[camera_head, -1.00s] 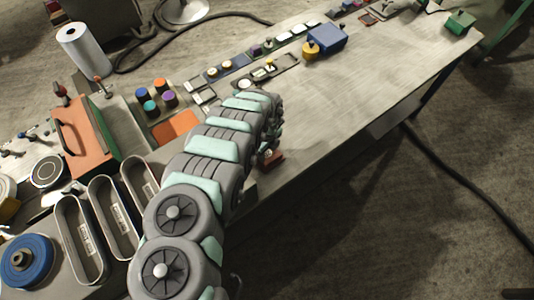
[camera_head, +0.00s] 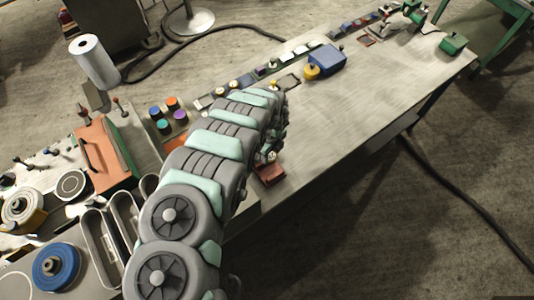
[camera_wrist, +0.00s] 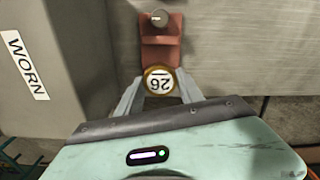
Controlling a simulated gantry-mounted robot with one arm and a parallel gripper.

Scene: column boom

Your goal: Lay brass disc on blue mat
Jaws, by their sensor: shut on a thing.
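In the wrist view, the brass disc (camera_wrist: 159,80), with a cream face marked 26, sits between the fingertips of my gripper (camera_wrist: 159,87). The gripper is shut on it. A reddish-brown block (camera_wrist: 161,45) with a round pale knob lies just beyond the disc; I cannot tell whether they touch. In the head view, this block (camera_head: 270,174) is near the bench's front edge, and my arm hides most of the gripper. A blue strip (camera_head: 245,80) lies in the row along the bench's back, partly hidden by my arm; I cannot tell whether it is the blue mat.
A grey block labelled WORN (camera_wrist: 28,66) stands left of the gripper. A blue box (camera_head: 327,60) and a yellow piece (camera_head: 311,72) stand at the back. An orange box (camera_head: 103,155) and oblong grey trays (camera_head: 98,245) are at left. The bench's right half (camera_head: 380,95) is mostly clear.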

